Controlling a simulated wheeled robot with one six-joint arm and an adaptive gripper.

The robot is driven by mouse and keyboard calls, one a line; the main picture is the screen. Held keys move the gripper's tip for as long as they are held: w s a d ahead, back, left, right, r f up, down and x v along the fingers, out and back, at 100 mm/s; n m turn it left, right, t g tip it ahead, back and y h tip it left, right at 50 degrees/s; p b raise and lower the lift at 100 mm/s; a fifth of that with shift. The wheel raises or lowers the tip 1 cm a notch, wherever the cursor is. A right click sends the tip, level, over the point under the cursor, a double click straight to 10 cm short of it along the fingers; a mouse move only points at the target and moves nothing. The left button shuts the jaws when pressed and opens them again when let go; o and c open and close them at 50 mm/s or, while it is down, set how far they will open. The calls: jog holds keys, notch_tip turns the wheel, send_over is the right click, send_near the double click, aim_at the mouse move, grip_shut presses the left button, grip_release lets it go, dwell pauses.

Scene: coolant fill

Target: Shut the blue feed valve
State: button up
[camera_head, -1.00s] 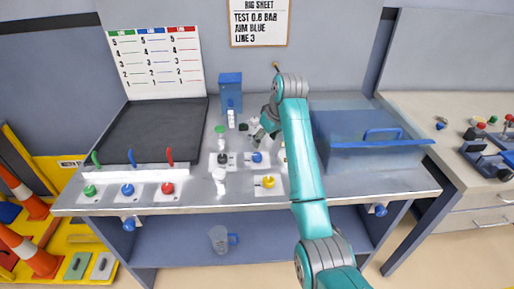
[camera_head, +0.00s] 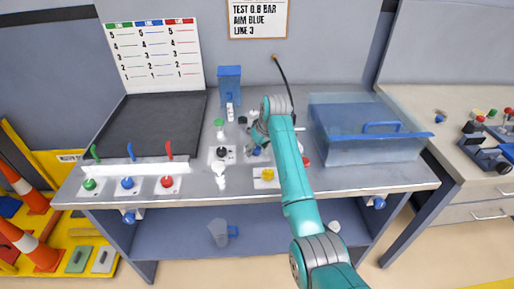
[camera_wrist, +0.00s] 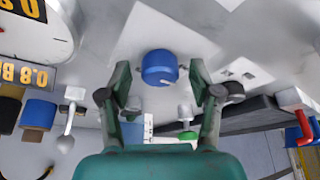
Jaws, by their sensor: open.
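My gripper (camera_head: 257,142) is open over the middle of the bench. In the wrist view, a round blue knob (camera_wrist: 159,67) on a white plate (camera_wrist: 188,38) lies just beyond the gap between my open fingertips (camera_wrist: 166,85); the gripper is not closed on it. In the head view, a blue knob (camera_head: 256,152) shows partly behind my gripper. Another blue knob (camera_head: 127,183) sits on a white plate at the bench's left front, between a green and a red one, with a blue lever (camera_head: 131,153) behind it. Which knob is the feed valve is not labelled.
A black knob (camera_head: 221,152) and a yellow knob (camera_head: 268,174) stand close to my gripper. A white fitting (camera_head: 220,172) stands left of the yellow knob. A translucent blue bin (camera_head: 365,150) fills the bench's right side. In the wrist view, a gauge (camera_wrist: 35,32) is at upper left.

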jog(key=c, duration=1.1)
jog(key=shift+c, duration=0.2)
jog(key=shift+m, duration=0.3)
jog(key=m+h, duration=0.1)
jog(key=m, duration=0.2)
jog(key=shift+a+m+t, duration=0.1)
jog(key=shift+m+t, duration=0.2)
jog(key=m+h, duration=0.2)
jog(key=m, duration=0.2)
jog(key=shift+a+m, duration=0.1)
jog(key=shift+m, duration=0.2)
jog(key=m+h, duration=0.2)
jog(key=m, duration=0.2)
jog(key=shift+m, duration=0.3)
jog(key=shift+a+m+g+h, duration=0.1)
jog(key=shift+m+g+h, duration=0.25)
jog(key=shift+m, duration=0.7)
jog(key=shift+m+g+h, duration=0.15)
jog(key=shift+m+g, duration=0.3)
jog(key=shift+m, duration=0.6)
